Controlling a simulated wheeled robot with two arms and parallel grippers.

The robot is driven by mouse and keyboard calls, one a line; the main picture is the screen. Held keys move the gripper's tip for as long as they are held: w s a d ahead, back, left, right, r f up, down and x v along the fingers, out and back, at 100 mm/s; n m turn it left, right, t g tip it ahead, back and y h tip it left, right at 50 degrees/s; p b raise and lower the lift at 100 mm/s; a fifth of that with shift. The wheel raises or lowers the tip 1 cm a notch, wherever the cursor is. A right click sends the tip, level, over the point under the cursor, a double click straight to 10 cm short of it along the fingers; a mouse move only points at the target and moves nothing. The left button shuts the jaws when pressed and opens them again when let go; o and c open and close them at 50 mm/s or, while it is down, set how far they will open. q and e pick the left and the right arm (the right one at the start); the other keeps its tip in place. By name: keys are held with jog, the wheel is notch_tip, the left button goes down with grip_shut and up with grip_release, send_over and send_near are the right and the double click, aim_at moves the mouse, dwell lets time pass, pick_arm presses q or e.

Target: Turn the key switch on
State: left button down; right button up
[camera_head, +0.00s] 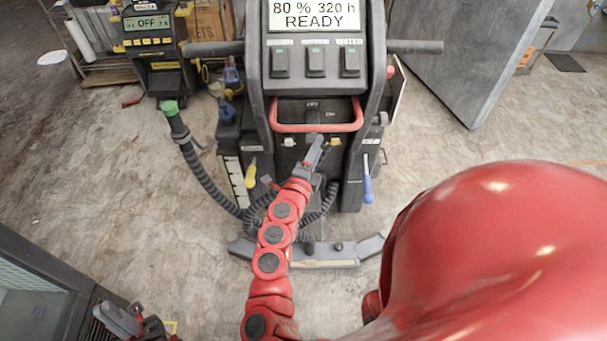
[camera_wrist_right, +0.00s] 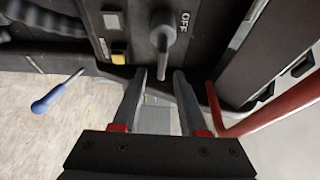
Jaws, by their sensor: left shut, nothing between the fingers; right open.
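The key switch (camera_wrist_right: 166,32) is a grey knob on the machine's dark panel, with an OFF label beside it in the right wrist view. My right gripper (camera_wrist_right: 159,74) is open, its two fingertips just below the knob in that view, with nothing seen between them. In the head view my right gripper (camera_head: 317,142) reaches the lower panel of the cleaning machine (camera_head: 313,88), below the red handle bar (camera_head: 316,127). It covers much of the switch area there. My left gripper (camera_head: 120,318) is shut and empty at the bottom left, far from the machine.
The machine's screen (camera_head: 313,16) reads 80 % 320 h READY. A yellow lever (camera_head: 250,174) and a blue lever (camera_head: 367,188) flank the panel. A charger (camera_head: 155,45) reading OFF stands at back left. Open floor lies to the left.

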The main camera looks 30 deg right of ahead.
jog(key=v, duration=1)
jog(key=shift+a, duration=0.1)
